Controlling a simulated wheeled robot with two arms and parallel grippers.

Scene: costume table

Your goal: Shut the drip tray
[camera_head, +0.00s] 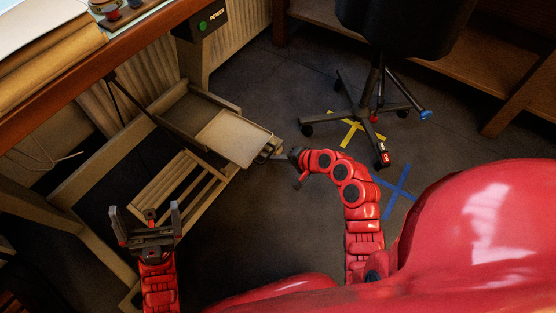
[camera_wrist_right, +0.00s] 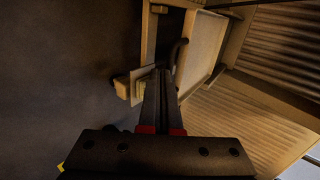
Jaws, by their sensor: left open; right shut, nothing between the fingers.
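The drip tray (camera_head: 233,137) is a pale flat tray, pulled out from the wooden frame under the table. Its front end carries a dark handle (camera_head: 268,152); the handle also shows as a curved dark bar in the right wrist view (camera_wrist_right: 180,55). My right gripper (camera_head: 280,155) is shut and empty, with its tips at the tray's front end close to the handle; whether they touch cannot be told. In the right wrist view the shut fingers (camera_wrist_right: 160,85) point at the tray front. My left gripper (camera_head: 145,217) is open and empty, left of and nearer than the tray.
A slatted wooden rack (camera_head: 172,190) lies below the tray. A black box with a green POWER button (camera_head: 203,26) hangs under the table edge. Dark floor between is free.

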